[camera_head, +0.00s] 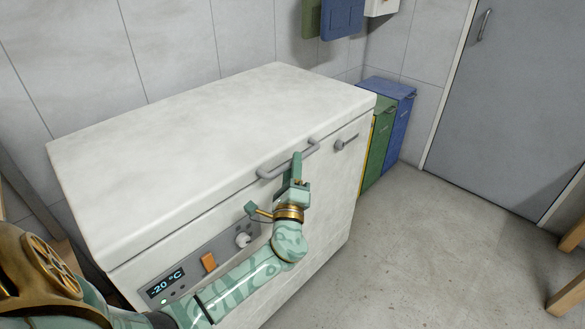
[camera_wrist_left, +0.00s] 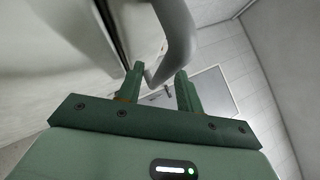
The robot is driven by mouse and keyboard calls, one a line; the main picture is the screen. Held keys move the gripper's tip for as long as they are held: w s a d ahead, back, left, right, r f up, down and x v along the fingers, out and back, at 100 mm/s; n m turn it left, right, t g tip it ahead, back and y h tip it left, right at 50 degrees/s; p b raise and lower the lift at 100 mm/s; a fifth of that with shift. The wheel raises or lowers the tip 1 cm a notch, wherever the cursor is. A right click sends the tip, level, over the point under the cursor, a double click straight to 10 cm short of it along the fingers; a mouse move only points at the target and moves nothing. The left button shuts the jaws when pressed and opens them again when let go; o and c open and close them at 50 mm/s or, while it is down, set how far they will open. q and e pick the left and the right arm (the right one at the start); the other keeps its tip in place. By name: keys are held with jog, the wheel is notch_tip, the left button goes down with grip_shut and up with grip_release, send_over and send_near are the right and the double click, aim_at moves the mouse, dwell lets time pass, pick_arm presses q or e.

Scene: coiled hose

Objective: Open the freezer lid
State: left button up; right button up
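The white chest freezer (camera_head: 150,220) stands against the wall with its lid (camera_head: 210,120) down. A grey bar handle (camera_head: 272,173) sits at the lid's front edge, and it also shows close up in the left wrist view (camera_wrist_left: 178,40). My right gripper is not in view.
A control panel with a -20 °C display (camera_head: 165,284) is on the freezer's front. A latch (camera_head: 345,142) sits right of the handle. Green (camera_head: 381,140) and blue (camera_head: 400,115) bins stand beyond it.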

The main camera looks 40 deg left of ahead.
pick_arm(q)
grip_shut()
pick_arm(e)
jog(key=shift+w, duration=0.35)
